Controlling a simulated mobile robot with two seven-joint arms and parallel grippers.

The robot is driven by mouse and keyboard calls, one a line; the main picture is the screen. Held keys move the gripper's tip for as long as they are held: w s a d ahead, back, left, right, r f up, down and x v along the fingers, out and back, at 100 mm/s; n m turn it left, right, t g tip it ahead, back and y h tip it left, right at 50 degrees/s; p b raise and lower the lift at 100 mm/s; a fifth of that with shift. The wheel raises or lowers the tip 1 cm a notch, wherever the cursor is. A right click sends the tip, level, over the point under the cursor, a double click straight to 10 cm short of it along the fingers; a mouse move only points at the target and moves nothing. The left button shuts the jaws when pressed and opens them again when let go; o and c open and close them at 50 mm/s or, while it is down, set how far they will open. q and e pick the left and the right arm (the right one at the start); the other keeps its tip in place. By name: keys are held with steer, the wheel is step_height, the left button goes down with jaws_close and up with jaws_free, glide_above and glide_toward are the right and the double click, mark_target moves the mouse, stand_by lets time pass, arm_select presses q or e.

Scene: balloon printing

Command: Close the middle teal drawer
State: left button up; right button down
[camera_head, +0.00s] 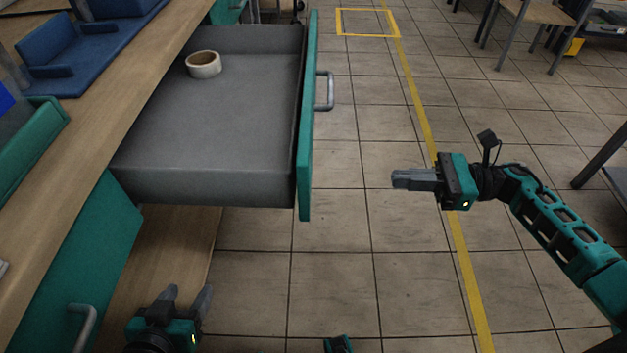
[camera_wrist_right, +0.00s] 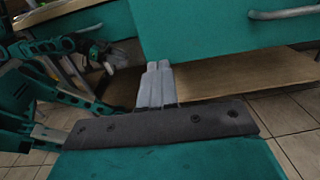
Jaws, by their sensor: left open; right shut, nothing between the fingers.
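The middle teal drawer (camera_head: 307,130) is pulled far out of the wooden workbench, its grey inside facing up. A roll of tape (camera_head: 204,64) lies in it near the back. Its grey handle (camera_head: 325,90) is on the front panel's right side. My right gripper (camera_head: 395,179) is shut and empty, to the right of the drawer front and apart from it, pointing left. The right wrist view shows its closed fingers (camera_wrist_right: 158,66) before a teal panel with a grey handle (camera_wrist_right: 285,13). My left gripper (camera_head: 188,290) is open and empty, low at the left below the drawer.
The wooden worktop (camera_head: 110,125) runs along the left with a blue holder (camera_head: 90,45) and a teal bin (camera_head: 35,145). A teal cabinet front with a handle (camera_head: 84,325) is at lower left. Tiled floor (camera_head: 360,250) right of the drawer is clear. A table stands at top right.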

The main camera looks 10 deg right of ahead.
steer(key=p+x, duration=0.1)
steer(key=x, duration=1.2)
steer(key=shift+a, duration=0.45)
steer(key=shift+a, duration=0.1)
